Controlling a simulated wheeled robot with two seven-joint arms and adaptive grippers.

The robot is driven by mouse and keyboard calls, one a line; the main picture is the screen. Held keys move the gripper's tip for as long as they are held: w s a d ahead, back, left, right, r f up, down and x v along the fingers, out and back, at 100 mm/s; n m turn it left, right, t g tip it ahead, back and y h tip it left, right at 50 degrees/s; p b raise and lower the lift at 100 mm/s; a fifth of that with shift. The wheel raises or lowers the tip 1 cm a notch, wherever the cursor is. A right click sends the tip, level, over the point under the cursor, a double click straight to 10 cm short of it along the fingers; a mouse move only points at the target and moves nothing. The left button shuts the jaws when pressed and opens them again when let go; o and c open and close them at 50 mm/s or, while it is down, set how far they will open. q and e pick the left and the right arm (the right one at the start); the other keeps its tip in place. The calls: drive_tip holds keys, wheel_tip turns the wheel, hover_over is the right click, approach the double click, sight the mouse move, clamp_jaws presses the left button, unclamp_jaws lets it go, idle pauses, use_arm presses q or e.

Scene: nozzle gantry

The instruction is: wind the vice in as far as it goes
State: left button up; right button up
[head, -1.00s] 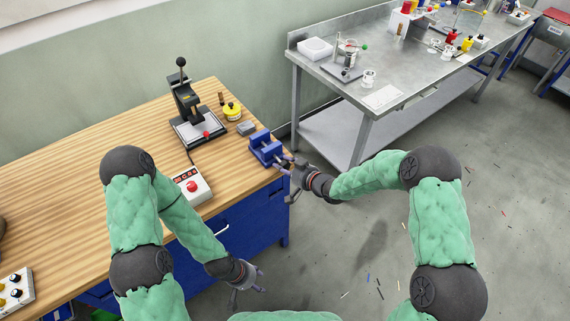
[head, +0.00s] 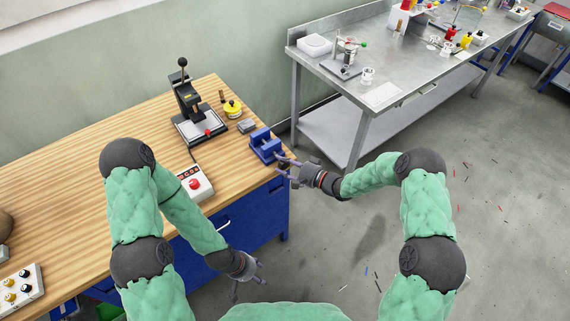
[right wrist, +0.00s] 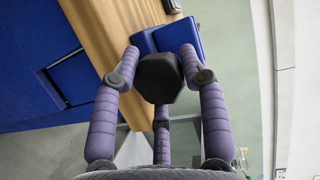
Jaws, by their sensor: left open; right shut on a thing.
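The small blue vice (head: 266,146) sits at the right front corner of the wooden bench. In the right wrist view its blue body (right wrist: 180,38) shows behind a dark faceted knob (right wrist: 160,78). My right gripper (head: 284,167) is at the vice's front side, off the bench edge. Its purple fingers are shut around the knob. The knob hides part of the vice, and the gap between the jaws is too small to judge. My left gripper (head: 249,288) is open and empty, low in front of the bench.
On the bench are a lever press (head: 190,108), a yellow round item (head: 232,108), a grey block (head: 247,126) and a box with a red button (head: 194,184). A steel table (head: 420,72) stands behind to the right. The floor between is open.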

drive_tip(key=m+y+b, duration=0.1)
drive_tip(key=m, duration=0.2)
drive_tip(key=shift+f+t, duration=0.1)
drive_tip(key=shift+t, duration=0.2)
drive_tip(key=m+t+y+b, duration=0.1)
drive_tip(key=m, duration=0.2)
drive_tip(key=shift+m+b, duration=0.4)
drive_tip(key=m+t+b, duration=0.1)
drive_tip(key=m, duration=0.2)
drive_tip(key=shift+y, duration=0.4)
drive_tip(key=shift+m+t+b, duration=0.5)
drive_tip(key=shift+m+t, duration=0.4)
drive_tip(key=shift+m, duration=1.3)
drive_tip(key=shift+w, duration=0.1)
drive_tip(key=o, duration=1.1)
